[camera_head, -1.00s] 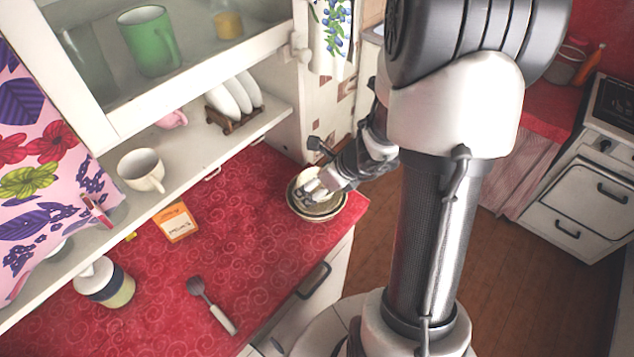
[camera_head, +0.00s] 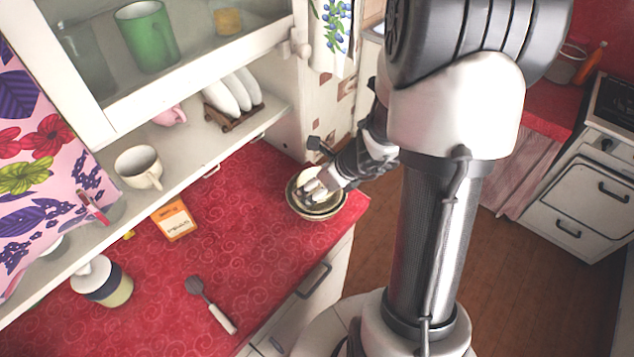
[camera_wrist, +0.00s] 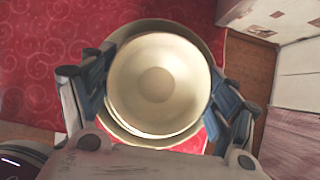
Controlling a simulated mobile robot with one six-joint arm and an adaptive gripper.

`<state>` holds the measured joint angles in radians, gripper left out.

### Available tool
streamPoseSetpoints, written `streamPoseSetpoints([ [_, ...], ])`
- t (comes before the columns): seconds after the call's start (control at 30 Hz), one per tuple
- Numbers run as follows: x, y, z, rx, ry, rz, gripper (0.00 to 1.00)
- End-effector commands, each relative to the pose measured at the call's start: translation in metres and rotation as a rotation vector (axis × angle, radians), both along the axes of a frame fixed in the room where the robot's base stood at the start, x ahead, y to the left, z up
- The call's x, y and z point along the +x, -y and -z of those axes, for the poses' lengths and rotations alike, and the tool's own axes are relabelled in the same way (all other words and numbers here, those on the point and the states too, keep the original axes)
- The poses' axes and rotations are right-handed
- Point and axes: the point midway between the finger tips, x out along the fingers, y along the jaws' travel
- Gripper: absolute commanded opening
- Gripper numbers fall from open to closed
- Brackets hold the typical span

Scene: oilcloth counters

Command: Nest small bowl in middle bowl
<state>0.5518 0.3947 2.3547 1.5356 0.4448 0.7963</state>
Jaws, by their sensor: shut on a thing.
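The small bowl (camera_wrist: 157,85), cream and round, sits between the fingers of my gripper (camera_wrist: 160,66) in the wrist view. My gripper is shut on it. A wider bowl (camera_wrist: 165,27) with a grey-beige rim shows around and beneath it, and the small bowl appears over or within that rim. The head view shows my gripper (camera_head: 319,184) over the bowls at the counter's right end, with the wider bowl's rim (camera_head: 341,205) showing below. The gripper hides part of the bowls there, and whether the small bowl touches the wider one is unclear.
The red counter (camera_head: 240,260) ends just right of the bowls. A spatula (camera_head: 211,305), an orange box (camera_head: 174,220) and a lidded jar (camera_head: 103,282) lie or stand to the left. A shelf with a cream cup (camera_head: 139,167) and a plate rack (camera_head: 233,115) overhangs behind.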

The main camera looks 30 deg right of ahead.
Motion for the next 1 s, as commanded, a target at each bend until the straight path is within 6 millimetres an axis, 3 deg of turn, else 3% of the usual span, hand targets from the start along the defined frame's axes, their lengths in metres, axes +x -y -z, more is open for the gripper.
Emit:
streamPoseSetpoints([
  [0.87, -0.0007, -0.0002, 0.0087, 0.000, -0.002, -0.001, 0.52],
  [0.9, -0.0007, -0.0002, 0.0087, 0.000, -0.002, -0.001, 0.80],
  [1.0, -0.0007, -0.0002, 0.0087, 0.000, -0.002, -0.001, 0.87],
])
